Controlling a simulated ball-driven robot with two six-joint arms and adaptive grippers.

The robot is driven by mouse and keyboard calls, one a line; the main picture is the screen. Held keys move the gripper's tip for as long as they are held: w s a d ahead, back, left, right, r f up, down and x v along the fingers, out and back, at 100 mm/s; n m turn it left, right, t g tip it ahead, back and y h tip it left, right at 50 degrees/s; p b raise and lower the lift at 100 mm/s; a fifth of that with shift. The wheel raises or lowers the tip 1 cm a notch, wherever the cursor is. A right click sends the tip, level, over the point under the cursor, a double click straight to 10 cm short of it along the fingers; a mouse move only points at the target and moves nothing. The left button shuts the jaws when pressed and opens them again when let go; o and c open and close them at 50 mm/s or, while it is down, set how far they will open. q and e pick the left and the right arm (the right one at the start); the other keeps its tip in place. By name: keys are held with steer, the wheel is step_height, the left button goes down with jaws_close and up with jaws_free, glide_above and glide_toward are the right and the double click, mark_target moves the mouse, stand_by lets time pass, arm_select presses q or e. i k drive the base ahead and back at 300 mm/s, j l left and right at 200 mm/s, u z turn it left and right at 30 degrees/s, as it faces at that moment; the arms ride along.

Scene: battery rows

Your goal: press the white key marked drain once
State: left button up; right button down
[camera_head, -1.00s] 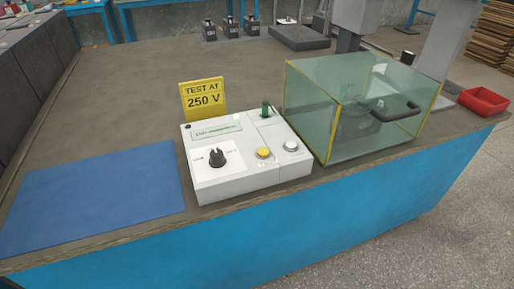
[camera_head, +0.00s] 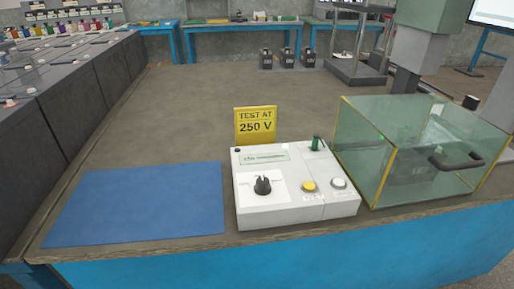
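A white tester box (camera_head: 263,211) stands near the front edge of the bench. On its right part is a round white key (camera_head: 339,183), with a yellow key (camera_head: 309,186) to its left. The marking by the white key is too small to read. The box also carries a black knob (camera_head: 262,186), a small display (camera_head: 264,157) and a green post (camera_head: 316,142). Neither of my grippers is in view, and nothing touches the keys.
A yellow "TEST AT 250 V" sign (camera_head: 255,125) stands behind the box. A blue mat (camera_head: 140,203) lies to its left. A clear case (camera_head: 360,150) with a black handle (camera_head: 455,161) stands close on its right. Several dark blocks (camera_head: 287,58) stand far back. The middle bench is bare.

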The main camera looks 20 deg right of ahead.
mark_target(337, 182)
steer(key=k+l+z, duration=0.1)
steer(key=z, duration=0.4)
steer(key=l+z, duration=0.45)
steer(key=k+j, duration=0.05)
steer(key=j, duration=0.05)
